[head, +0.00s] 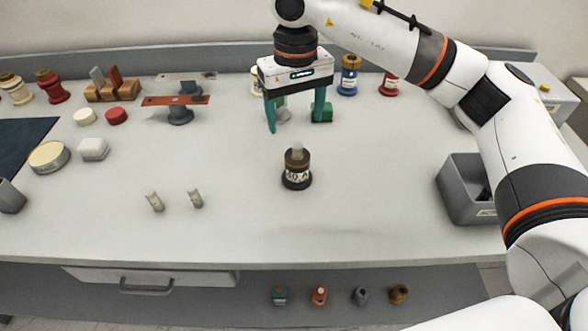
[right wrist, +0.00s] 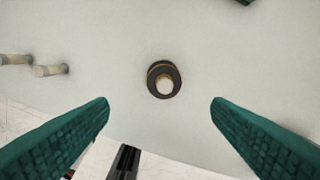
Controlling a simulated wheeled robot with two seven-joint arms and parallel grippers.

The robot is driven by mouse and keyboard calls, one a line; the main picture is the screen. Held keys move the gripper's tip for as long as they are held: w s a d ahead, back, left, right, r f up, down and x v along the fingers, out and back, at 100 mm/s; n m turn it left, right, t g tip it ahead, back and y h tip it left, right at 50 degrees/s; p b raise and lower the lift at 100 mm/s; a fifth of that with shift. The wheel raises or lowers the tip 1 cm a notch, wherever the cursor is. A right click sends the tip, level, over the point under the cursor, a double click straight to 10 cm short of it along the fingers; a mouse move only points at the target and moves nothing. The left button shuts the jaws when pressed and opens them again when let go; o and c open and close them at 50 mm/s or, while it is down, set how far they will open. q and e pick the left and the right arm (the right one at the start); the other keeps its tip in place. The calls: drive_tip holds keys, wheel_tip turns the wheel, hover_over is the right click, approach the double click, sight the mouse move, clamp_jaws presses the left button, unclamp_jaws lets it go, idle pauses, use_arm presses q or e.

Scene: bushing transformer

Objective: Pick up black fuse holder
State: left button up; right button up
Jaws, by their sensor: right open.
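The black fuse holder (head: 297,170) stands upright on the white tabletop, near the middle of the head view. It has a label on its side and a pale top. The right wrist view shows it from above (right wrist: 163,82), as a dark round body with a pale centre. My right gripper (head: 296,118) has two green fingers and is open and empty. It hangs above the table, just above the holder in the head picture. In the right wrist view its fingertips (right wrist: 162,103) are spread wide on either side of the holder, touching nothing. My left gripper is not in view.
A grey bin (head: 452,190) is at the right. Table around the holder is clear.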

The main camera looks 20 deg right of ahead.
drive_tip(key=shift+w+f, duration=0.1)
drive_tip(key=shift+f, duration=0.45)
drive_tip(key=p, duration=0.2)
hover_over(298, 157)
wheel_tip(298, 157, down, 5)
drive_tip(key=shift+a+r, duration=0.1)
drive_tip(key=shift+a, duration=0.05)
drive_tip(key=shift+w+f, duration=0.2)
drive_tip(key=shift+f, duration=0.4)
drive_tip(key=f, duration=0.1)
drive_tip(key=f+p, duration=0.1)
drive_tip(key=f, duration=0.2)
drive_tip(key=shift+w+d+f+p, duration=0.15)
drive_tip(key=shift+d+p, duration=0.15)
drive_tip(key=shift+p, duration=0.05)
drive_tip(key=shift+f, duration=0.3)
drive_tip(key=shift+w+r, duration=0.1)
drive_tip(key=c, duration=1.2)
